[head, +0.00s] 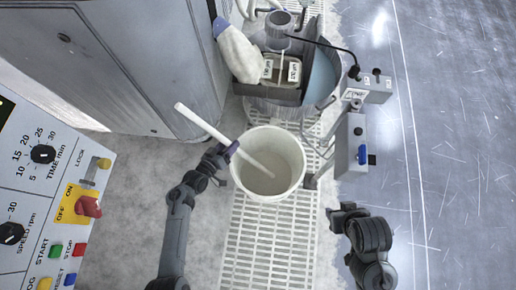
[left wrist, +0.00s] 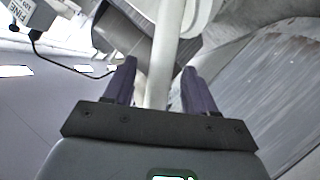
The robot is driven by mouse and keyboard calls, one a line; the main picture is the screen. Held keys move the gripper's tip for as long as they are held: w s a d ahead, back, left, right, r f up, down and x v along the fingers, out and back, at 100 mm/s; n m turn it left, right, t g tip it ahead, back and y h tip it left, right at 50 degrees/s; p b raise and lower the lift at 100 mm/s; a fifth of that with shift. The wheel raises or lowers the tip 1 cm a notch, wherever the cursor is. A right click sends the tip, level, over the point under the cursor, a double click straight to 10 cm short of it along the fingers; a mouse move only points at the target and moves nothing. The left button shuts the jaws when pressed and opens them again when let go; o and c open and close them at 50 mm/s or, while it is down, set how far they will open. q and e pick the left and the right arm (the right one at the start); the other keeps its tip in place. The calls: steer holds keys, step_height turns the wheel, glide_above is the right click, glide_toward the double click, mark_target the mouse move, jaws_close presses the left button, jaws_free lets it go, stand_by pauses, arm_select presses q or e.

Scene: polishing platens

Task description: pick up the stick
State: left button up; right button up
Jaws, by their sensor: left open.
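The white stick (head: 202,123) leans in a white bucket (head: 295,180), its upper end sticking out over the rim to the upper left. My left gripper (head: 230,153) is at the bucket's left rim, by the stick. In the left wrist view, my left gripper (left wrist: 157,88) is open, its purple-padded fingers on either side of the stick (left wrist: 160,65), with a gap visible on the right side. My right gripper (head: 343,213) is to the lower right of the bucket, away from the stick; its jaws are too small to read.
The bucket stands on a white slatted grate (head: 262,245). A polishing machine part with a labelled tray (head: 282,70) and a white cloth (head: 238,52) is behind it. A grey control box (head: 350,145) is to the right. A control panel (head: 45,190) is at left.

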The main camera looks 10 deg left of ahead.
arm_select(q)
steer(key=b+x, duration=0.1)
steer(key=x, duration=0.2)
arm_select(e)
step_height(320, 180, down, 2)
steer(key=shift+d+f, duration=0.1)
arm_select(q)
steer(key=shift+s, duration=0.1)
steer(key=c, duration=0.3)
steer(key=shift+r, duration=0.1)
jaws_close()
